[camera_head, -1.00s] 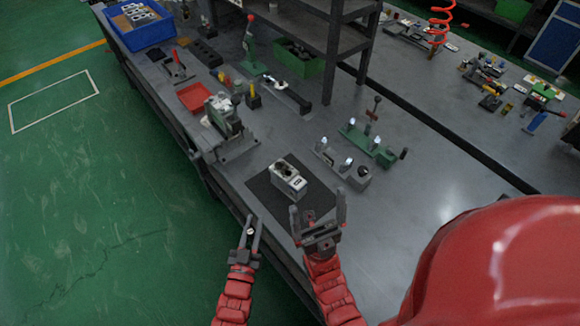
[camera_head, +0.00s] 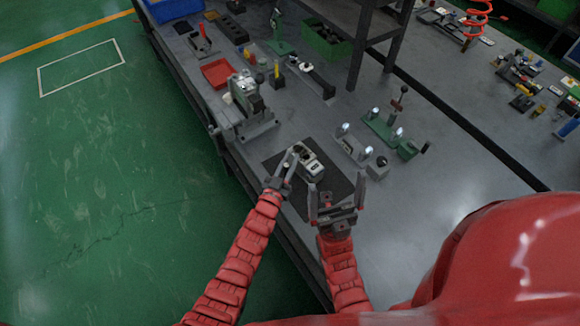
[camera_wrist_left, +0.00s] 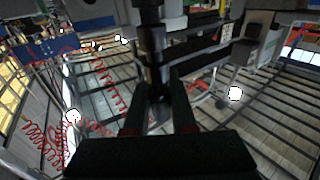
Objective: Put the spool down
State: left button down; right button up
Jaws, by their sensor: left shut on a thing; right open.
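My left gripper (camera_head: 289,160) is over the near left part of a dark mat (camera_head: 337,175), beside a grey valve block (camera_head: 312,168). In the left wrist view, my left gripper (camera_wrist_left: 160,88) is shut on the spool (camera_wrist_left: 152,45), a dark stepped rod that stands out beyond the fingers. In the head view the spool is too small to make out clearly, and I cannot tell whether it touches the block. My right gripper (camera_head: 337,200) is open and empty at the near edge of the mat, right of the left one.
A grey fixture (camera_head: 246,105) stands behind the mat, with a red tray (camera_head: 216,73) beyond it. A grey stand (camera_head: 360,152) and a green stand (camera_head: 388,130) with pegs are at the right. A shelf post (camera_head: 361,55) rises farther back. The bench at right front is clear.

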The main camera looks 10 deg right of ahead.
pick_arm(q)
jog(key=f+b, duration=0.2)
jog(key=f, duration=0.1)
jog(key=shift+w+f+b, duration=0.3)
jog(key=shift+f+b, duration=0.05)
jog(key=shift+b, duration=0.05)
jog(key=shift+r, duration=0.1)
jog(key=c, duration=0.7)
grip_release()
jog(key=shift+c, duration=0.2)
